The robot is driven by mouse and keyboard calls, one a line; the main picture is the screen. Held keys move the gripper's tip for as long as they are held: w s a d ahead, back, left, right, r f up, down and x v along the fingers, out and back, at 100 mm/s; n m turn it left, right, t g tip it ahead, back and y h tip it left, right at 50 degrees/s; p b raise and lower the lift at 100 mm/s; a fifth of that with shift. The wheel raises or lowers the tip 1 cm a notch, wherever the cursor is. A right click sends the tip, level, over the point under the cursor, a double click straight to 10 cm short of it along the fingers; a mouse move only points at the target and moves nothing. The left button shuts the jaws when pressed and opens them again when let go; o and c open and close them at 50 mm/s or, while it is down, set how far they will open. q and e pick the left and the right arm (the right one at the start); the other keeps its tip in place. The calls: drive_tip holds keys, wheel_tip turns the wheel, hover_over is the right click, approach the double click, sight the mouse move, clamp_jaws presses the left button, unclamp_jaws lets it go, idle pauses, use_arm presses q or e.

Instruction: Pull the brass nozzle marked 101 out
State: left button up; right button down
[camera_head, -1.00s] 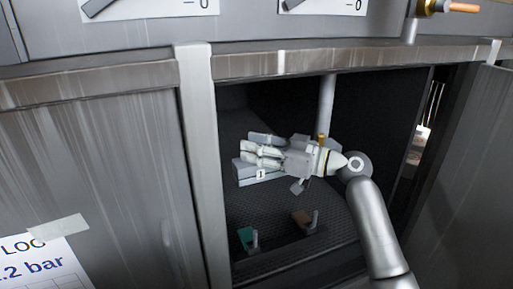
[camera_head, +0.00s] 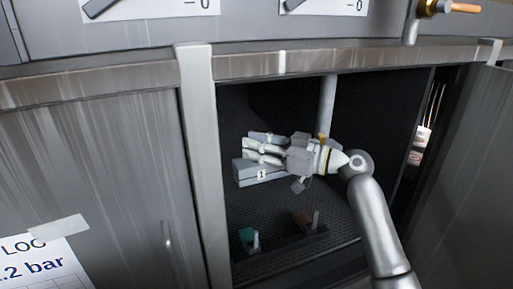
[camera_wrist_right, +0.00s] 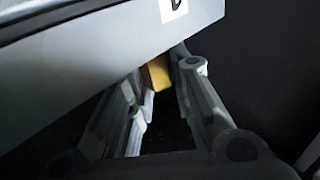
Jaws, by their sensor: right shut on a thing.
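My right gripper (camera_head: 265,146) reaches leftward inside the open compartment, over a grey block (camera_head: 250,180) with a small white tag reading 1. In the right wrist view its two fingers (camera_wrist_right: 158,95) are on either side of a yellow, brass-coloured piece (camera_wrist_right: 158,72), and the gripper is shut on it. No number is readable on that piece. The grey block (camera_wrist_right: 95,70) covers the upper left of that view, its tag cut off by the top edge. In the head view the held piece is hidden. My left gripper is not in view.
A vertical pipe (camera_head: 327,100) with a brass-coloured part (camera_head: 322,137) stands behind my right wrist. A green block (camera_head: 246,236) and a brown block (camera_head: 302,218) lie low on the compartment floor. A frame post (camera_head: 200,150) bounds the left. A brass fitting (camera_head: 430,7) is outside, upper right.

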drive_tip(key=shift+r, duration=0.45)
drive_tip(key=shift+r+p, duration=0.55)
drive_tip(key=shift+r, duration=1.35)
drive_tip(key=shift+f, duration=0.1)
